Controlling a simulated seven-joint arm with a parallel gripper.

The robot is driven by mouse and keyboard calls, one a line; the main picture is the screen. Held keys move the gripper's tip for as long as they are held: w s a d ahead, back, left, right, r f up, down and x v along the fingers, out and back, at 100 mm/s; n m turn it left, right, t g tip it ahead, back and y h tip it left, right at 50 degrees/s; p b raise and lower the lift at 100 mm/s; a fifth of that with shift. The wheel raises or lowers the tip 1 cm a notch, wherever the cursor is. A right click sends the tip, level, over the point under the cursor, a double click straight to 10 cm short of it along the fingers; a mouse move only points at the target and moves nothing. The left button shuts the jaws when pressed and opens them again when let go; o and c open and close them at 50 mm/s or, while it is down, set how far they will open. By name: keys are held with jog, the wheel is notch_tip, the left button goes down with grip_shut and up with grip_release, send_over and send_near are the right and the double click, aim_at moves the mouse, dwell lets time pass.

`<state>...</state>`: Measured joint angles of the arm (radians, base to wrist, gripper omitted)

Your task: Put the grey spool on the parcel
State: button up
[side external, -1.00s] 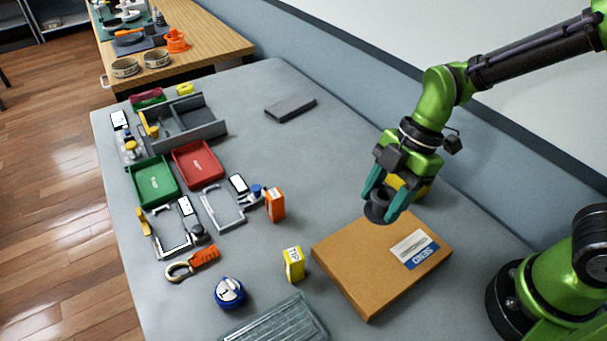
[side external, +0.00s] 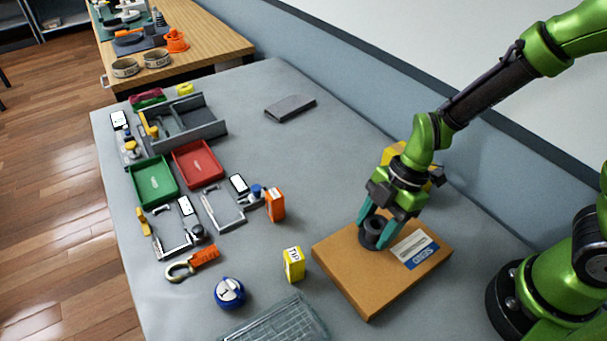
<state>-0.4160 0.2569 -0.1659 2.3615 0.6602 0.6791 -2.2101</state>
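The grey spool (side external: 373,234) is dark and upright, between the two teal fingers of my gripper (side external: 377,236). My gripper is shut on it and points down over the parcel (side external: 350,272). The parcel is a flat brown cardboard box with a white and blue label, lying on the grey table. The spool is over the parcel's back part, left of the label. Its underside is at or very close to the parcel's top; I cannot tell whether they touch.
A small yellow box (side external: 293,264) and an orange box (side external: 275,205) stand left of the parcel. A yellow object (side external: 393,153) is partly hidden behind my gripper. A wire basket (side external: 275,322) lies at the front edge. The table behind the parcel is mostly clear.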

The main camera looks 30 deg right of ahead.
jog(key=o, duration=0.4)
jog(key=shift+o, duration=0.2)
jog(key=s+d+r+m+t+h, duration=0.1)
jog(key=s+d+r+m+t, duration=0.1)
jog(key=d+r+m, duration=0.4)
jog(key=s+d+r+m+t+h, duration=0.1)
jog(key=d+r+m+t, duration=0.4)
jog(key=r+m, duration=0.9)
jog(key=shift+s+d+r+m+h, duration=0.3)
jog(key=shift+s+d+m, duration=0.15)
jog(key=shift+m, duration=0.65)
jog(key=shift+a, duration=0.1)
